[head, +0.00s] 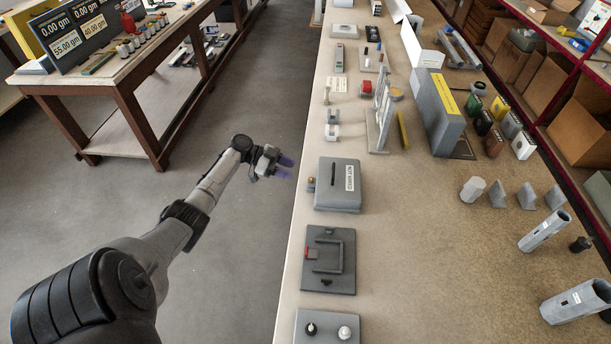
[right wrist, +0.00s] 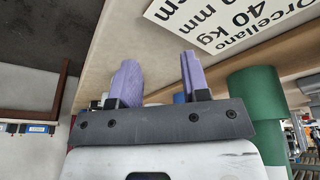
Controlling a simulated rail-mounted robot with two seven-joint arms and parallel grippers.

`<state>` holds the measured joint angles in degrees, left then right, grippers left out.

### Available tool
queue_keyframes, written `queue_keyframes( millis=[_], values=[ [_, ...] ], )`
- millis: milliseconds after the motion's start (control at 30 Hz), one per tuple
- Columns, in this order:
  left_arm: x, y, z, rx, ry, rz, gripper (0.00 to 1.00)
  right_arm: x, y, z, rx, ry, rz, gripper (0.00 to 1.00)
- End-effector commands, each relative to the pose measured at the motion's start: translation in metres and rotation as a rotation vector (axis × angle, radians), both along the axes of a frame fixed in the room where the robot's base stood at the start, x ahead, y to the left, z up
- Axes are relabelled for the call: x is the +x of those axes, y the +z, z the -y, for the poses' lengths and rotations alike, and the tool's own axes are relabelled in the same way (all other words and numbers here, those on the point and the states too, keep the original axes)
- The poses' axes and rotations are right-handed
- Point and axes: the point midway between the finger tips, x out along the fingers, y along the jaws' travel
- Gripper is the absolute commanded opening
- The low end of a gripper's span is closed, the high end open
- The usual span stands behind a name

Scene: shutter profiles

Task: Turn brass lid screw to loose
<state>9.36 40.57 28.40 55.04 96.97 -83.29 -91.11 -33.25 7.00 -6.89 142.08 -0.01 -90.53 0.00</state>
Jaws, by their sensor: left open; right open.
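A small brass screw (head: 311,182) sits at the left side of a grey lidded box (head: 330,197), close to the bench's front edge. The box has a dark slot and a white label on its lid. My left gripper (head: 286,167) is open with nothing between its purple fingers. It is just left of the box and the screw, apart from both, near the bench edge. In the right wrist view my right gripper (right wrist: 157,75) is open and empty, its two purple fingers apart. The brass screw does not show in that view.
A grey plate with a frame and red piece (head: 329,259) lies nearer on the bench. A plate with black and white knobs (head: 328,329) is nearest. An upright grey rack (head: 379,115) stands beyond the box. In the right wrist view a green cylinder (right wrist: 256,100) is right of my gripper.

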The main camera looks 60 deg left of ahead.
Motion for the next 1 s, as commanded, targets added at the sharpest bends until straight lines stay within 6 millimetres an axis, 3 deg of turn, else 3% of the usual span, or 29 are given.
queue_keyframes(
  millis=[400,933,1000],
  values=[
    [0.041,-0.022,0.037,-0.002,0.001,0.0,0.43,0.0,0.006,0.001,-0.004,0.002,0.0,0.43],
    [0.048,-0.027,0.044,0.0,0.0,-0.001,0.43,0.0,0.006,-0.002,0.007,-0.005,0.0,0.43],
    [0.048,-0.027,0.044,0.0,0.0,-0.001,0.37,0.0,0.006,-0.002,0.007,-0.004,0.0,0.43]
  ],
)
